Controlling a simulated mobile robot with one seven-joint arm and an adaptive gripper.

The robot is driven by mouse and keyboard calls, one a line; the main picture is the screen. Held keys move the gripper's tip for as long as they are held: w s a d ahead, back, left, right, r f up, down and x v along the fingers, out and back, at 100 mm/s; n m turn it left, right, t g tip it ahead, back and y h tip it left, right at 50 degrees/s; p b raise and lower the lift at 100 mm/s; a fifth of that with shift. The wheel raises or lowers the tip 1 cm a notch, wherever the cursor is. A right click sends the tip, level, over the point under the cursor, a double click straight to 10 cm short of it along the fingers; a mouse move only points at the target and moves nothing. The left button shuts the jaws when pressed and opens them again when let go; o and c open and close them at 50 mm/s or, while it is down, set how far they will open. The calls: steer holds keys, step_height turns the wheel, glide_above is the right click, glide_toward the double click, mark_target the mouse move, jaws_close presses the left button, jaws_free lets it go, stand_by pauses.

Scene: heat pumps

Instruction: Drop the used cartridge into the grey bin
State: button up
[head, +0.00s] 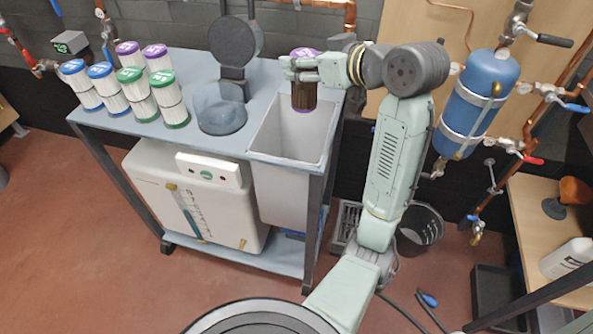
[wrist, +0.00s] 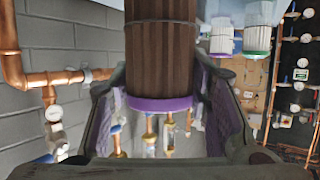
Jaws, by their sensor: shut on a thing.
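The used cartridge (head: 303,96) is dark brown with purple end caps. My gripper (head: 302,66) is shut on it near its top, and it hangs roughly upright. In the head view it appears over the back part of the opening of the grey bin (head: 281,195), a tall pale container set into the right end of the bench. Its exact height above or inside the rim is hard to tell. In the wrist view the brown pleated cartridge (wrist: 160,50) and its purple ring fill the space between the fingers of my gripper (wrist: 160,108).
Clean white cartridges (head: 138,94) with blue, green and purple caps stand at the left of the bench (head: 190,125). A filter housing (head: 221,112) stands left of the bin. A blue tank (head: 475,105) and copper pipes are on the right wall. A dark bucket (head: 420,228) stands on the floor.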

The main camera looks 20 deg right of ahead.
mark_target(314, 85)
step_height(314, 85, down, 5)
steer(key=b, duration=0.3)
steer(key=shift+b, duration=0.3)
steer(key=shift+r, duration=0.1)
steer(key=o, duration=1.4)
steer(key=shift+c, duration=0.2)
steer(key=v, duration=1.2)
